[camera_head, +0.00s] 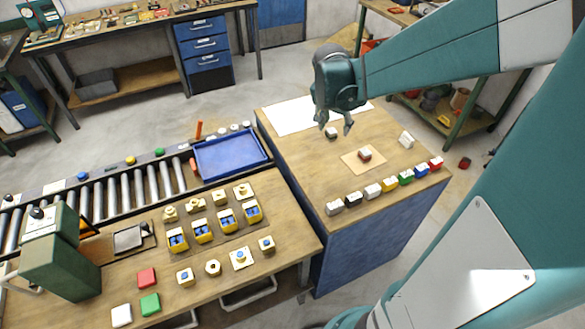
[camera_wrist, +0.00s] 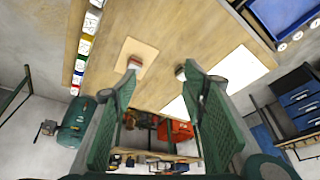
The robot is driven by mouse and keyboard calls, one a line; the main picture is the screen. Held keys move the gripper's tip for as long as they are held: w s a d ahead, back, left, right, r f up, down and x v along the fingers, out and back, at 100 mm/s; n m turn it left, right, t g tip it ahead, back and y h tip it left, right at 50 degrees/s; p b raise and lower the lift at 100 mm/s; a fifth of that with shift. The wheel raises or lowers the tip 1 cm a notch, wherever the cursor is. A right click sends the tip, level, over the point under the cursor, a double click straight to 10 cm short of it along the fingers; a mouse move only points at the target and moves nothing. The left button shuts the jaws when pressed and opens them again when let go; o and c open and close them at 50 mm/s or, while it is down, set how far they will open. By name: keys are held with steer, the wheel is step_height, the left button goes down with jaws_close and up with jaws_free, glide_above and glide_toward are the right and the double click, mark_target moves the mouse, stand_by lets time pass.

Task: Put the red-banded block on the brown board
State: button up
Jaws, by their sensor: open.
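The block with a red side (camera_head: 436,162) stands at the right end of a row of blocks along the table's front edge. It also shows at the left in the wrist view (camera_wrist: 76,82). The light brown board (camera_head: 350,158) lies flat mid-table, with a reddish-brown and white block (camera_head: 365,154) on it. The board is at upper left in the wrist view (camera_wrist: 147,52), partly behind a finger. My gripper (camera_head: 335,124) is open and empty, pointing down above the table, left of and behind the board, well apart from the red block.
A small block (camera_head: 331,134) sits below my fingers; a pale block (camera_head: 406,139) stands right of the board. Blue (camera_head: 421,170) and green (camera_head: 406,177) blocks neighbour the red one. A white sheet (camera_head: 290,116) lies behind. A blue tray (camera_head: 230,155) is to the left.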

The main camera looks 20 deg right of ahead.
steer(key=s+a+r+n+t+y, duration=0.1)
steer(key=s+a+r+n, duration=0.1)
steer(key=s+a+n, duration=0.2)
steer(key=s+a+r+n+t+y, duration=0.1)
steer(key=s+a+r+n+t, duration=0.1)
steer(key=s+a, duration=0.6)
steer(key=s+a+r+n+t+y, duration=0.1)
steer(key=s+a+r+n, duration=0.3)
steer(key=a, duration=0.8)
steer(key=shift+s+n+y, duration=0.3)
steer(key=shift+s+n, duration=0.5)
steer(key=shift+s, duration=0.25)
